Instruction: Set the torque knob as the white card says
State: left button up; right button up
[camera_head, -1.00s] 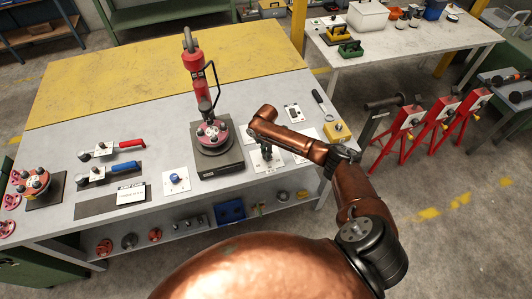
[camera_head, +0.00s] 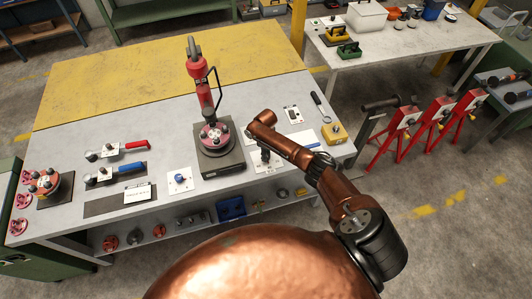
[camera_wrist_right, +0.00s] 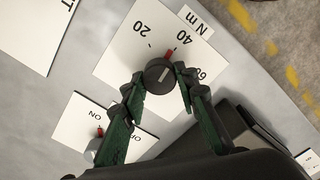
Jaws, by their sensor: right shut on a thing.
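In the head view my right gripper (camera_head: 265,157) is over the front right of the bench, largely hiding the knob. The white card (camera_head: 137,194) stands at the front left; its writing is too small to read. My left gripper is not in view.
A switch (camera_wrist_right: 93,150) on an ON/OFF plate is close to the right gripper. A red tool (camera_head: 205,95) stands over the spool (camera_head: 215,135) left of my arm. A blue knob (camera_head: 180,178) and two handled clamps lie farther left. A yellow box (camera_head: 334,133) is right.

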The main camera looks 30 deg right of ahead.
jog(key=shift+m, duration=0.6)
jog(key=shift+p, duration=0.3)
jog(key=o, duration=1.2)
jog(key=shift+c, duration=0.2)
jog(key=shift+r, duration=0.1)
notch_tip(320, 180, up, 12)
